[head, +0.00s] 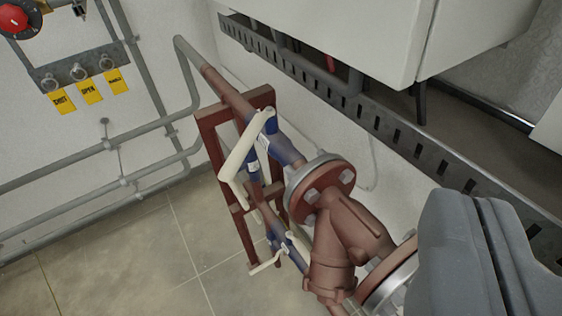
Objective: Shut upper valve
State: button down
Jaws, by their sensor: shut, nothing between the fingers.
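The upper valve (283,149) is blue and sits on the sloping pipe in the middle, just up-left of a round flange. Its cream lever (243,150) slants down-left from the valve, across the pipe's line in the picture, then bends downward. A lower blue valve (291,247) with a pale lever (266,264) shows beneath, partly hidden by pipework. My gripper (476,215) is at the lower right, its grey fingers together and empty. It is well to the right of the upper lever and apart from it in the picture.
A red-brown frame (243,230) stands behind the valves. A brown flanged fitting (345,235) lies between them and my gripper. Yellow SHUT and OPEN tags (89,91) hang on the left wall. A slotted rail (400,135) runs beneath a white cabinet (340,35). The left floor is clear.

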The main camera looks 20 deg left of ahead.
aim_at(251, 138)
jog(key=w+a+f+m+y+p, duration=0.2)
jog(key=w+a+f+m+p, duration=0.1)
jog(key=w+f, duration=0.3)
jog(key=w+a+f+m+y+p, duration=0.2)
jog(key=w+f+m+p, duration=0.1)
jog(key=w+f, duration=0.4)
jog(key=a+f+m+t+y+p, duration=0.15)
jog(key=a+f+m+p, duration=0.25)
jog(key=a+f+m, duration=0.6)
jog(key=w+a+n, duration=0.1)
jog(key=w+a, duration=0.3)
jog(key=w, duration=0.4)
jog(key=shift+w, duration=0.3)
jog(key=shift+r, duration=0.1)
